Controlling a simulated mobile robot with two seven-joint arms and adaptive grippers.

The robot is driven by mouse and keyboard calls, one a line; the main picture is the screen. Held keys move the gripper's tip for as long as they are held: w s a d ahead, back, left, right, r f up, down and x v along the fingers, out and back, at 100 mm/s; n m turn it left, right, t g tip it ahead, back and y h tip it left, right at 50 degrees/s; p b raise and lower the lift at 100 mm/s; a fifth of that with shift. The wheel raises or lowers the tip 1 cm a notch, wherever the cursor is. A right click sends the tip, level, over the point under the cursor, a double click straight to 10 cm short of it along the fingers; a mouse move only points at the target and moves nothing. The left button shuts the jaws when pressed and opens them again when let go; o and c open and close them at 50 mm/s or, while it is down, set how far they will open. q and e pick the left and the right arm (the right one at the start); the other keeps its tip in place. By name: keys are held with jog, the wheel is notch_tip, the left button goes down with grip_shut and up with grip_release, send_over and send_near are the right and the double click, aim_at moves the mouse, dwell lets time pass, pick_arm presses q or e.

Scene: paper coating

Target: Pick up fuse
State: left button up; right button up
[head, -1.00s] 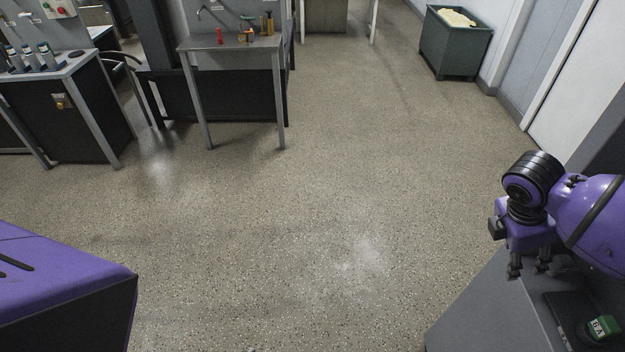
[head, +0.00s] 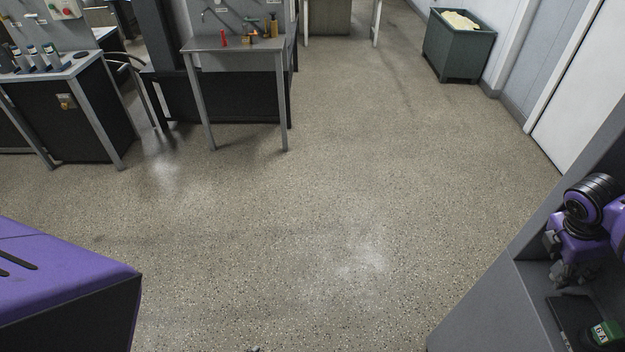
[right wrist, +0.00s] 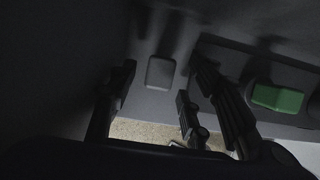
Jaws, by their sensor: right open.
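A green fuse (head: 606,334) with white lettering ending in "A" lies at the lower right edge of the head view, on a dark pad inside a grey cabinet. A green block, seemingly the same fuse, shows at the right of the right wrist view (right wrist: 278,97), outside the fingers. My right gripper (head: 570,273) is open and empty, inside the cabinet opening just behind the fuse. In the right wrist view its fingers (right wrist: 166,68) are spread, with a small grey rounded block (right wrist: 160,72) showing between them. My left gripper cannot be made out.
The grey cabinet's edge (head: 480,290) and side wall (head: 575,185) are close around my right gripper. A metal table (head: 235,44) with tools and a green-grey bin (head: 458,52) stand farther back. The middle floor is clear.

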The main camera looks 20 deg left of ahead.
jog(key=shift+w+d+f, duration=0.2)
jog(key=shift+f, duration=0.35)
grip_shut()
jog(key=shift+r, duration=0.1)
